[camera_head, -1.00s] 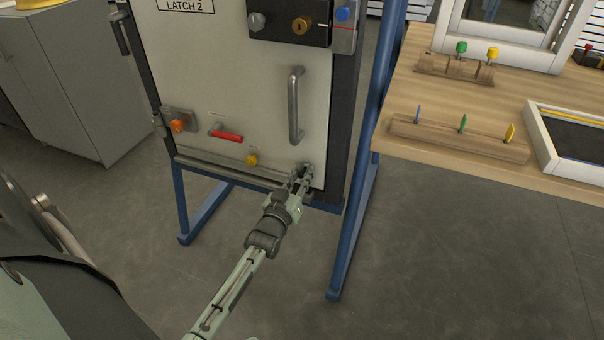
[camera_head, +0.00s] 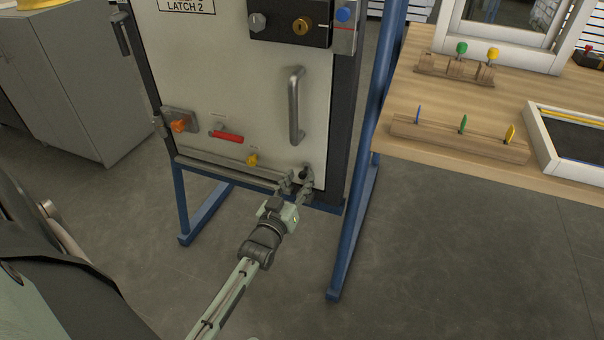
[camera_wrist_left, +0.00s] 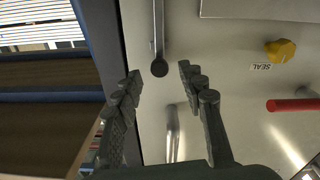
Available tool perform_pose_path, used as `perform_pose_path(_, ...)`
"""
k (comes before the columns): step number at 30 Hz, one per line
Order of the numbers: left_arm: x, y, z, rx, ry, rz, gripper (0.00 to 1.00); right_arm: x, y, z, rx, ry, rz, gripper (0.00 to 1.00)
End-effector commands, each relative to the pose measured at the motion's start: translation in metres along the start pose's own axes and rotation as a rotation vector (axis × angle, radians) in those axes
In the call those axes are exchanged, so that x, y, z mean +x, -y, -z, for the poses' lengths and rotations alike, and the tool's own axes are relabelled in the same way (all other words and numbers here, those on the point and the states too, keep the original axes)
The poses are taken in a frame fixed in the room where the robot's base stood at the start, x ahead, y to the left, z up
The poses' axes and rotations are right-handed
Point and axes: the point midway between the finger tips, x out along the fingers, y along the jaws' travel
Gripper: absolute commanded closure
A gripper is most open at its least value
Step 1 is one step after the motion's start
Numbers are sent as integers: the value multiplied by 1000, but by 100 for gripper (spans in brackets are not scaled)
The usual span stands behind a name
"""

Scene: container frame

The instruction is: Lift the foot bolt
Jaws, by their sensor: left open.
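The foot bolt (camera_wrist_left: 158,42) shows in the left wrist view as a slim metal rod with a dark round knob at its end. That view is upside down relative to the door. In the head view only its dark knob (camera_head: 304,171) shows, at the door's lower right corner; my fingers hide the rest. My left gripper (camera_head: 297,184) is open at this corner. In the left wrist view its two fingers (camera_wrist_left: 160,76) appear on either side of the knob. I cannot tell whether the knob is between them in depth. My right gripper is not in view.
The pale door (camera_head: 245,95) carries a vertical handle (camera_head: 295,105), a red lever (camera_head: 227,136), a yellow knob (camera_head: 252,159) and an orange knob (camera_head: 179,125). A blue frame (camera_head: 352,225) stands beside it. A wooden bench (camera_head: 400,103) is at right. The floor in front is clear.

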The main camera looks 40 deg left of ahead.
Motion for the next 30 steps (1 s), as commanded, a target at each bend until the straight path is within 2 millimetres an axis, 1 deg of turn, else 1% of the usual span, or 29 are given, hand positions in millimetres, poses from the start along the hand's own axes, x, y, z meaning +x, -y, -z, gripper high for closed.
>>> perform_pose_path(1, -13, 0, -2, 0, 3, 1, 60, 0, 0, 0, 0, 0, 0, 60)
perform_pose_path(6, -50, 0, -1, 0, 3, 1, 60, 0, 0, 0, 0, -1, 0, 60)
perform_pose_path(9, -67, 0, 0, -1, 1, 1, 60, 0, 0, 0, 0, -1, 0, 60)
perform_pose_path(12, -80, 0, 0, -1, 1, 0, 60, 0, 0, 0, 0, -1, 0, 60)
perform_pose_path(18, -89, 0, 1, -1, -2, 0, 60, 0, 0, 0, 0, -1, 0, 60)
perform_pose_path(30, -89, 0, 1, -1, -2, 0, 60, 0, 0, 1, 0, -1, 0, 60)
